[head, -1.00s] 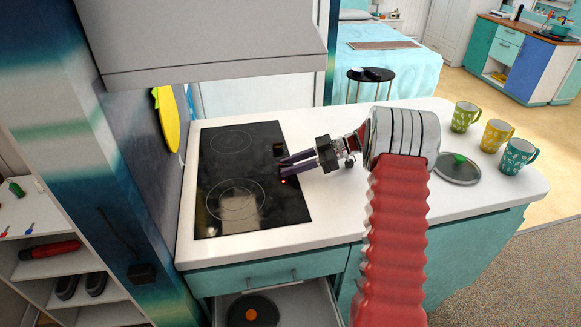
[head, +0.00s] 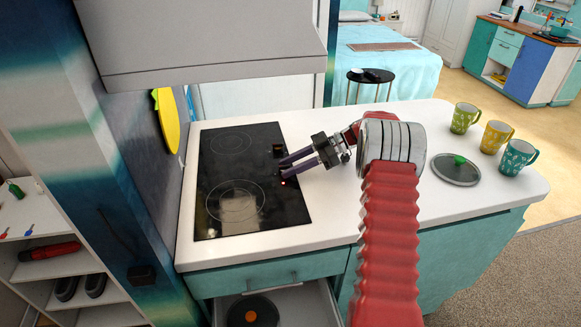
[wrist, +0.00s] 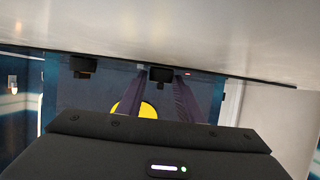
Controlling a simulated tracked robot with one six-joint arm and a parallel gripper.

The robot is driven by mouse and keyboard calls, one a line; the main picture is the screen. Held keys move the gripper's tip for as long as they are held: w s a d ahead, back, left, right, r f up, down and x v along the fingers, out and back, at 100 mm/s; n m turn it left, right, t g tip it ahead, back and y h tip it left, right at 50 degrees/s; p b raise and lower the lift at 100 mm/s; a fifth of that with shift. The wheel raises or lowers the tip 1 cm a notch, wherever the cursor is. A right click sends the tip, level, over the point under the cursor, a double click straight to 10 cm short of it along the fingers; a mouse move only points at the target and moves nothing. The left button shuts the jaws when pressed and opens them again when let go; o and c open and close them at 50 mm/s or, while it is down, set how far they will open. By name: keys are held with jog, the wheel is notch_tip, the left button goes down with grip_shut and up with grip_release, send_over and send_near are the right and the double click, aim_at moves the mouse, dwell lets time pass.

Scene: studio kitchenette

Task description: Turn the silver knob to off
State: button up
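The black cooktop (head: 235,215) has dark knobs along its right edge; no knob looks clearly silver. The far knob (head: 278,150) shows just beyond my gripper (head: 283,167). My gripper has two purple fingers, spread apart, with tips over the cooktop's right edge. In the wrist view, which appears upside down, one knob (wrist: 160,74) sits between the finger tips, and the other knob (wrist: 82,65) is to the left. I cannot tell whether the fingers touch the knob. A red light (head: 283,183) glows beside the near finger. The knobs' pointer marks are too small to read.
A range hood (head: 200,50) hangs above the cooktop. Below, an open drawer (head: 300,305) holds a dark pan.

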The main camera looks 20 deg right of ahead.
jog(key=o, duration=0.3)
jog(key=shift+d, duration=0.1)
jog(key=v, duration=1.3)
jog(key=shift+d, duration=0.25)
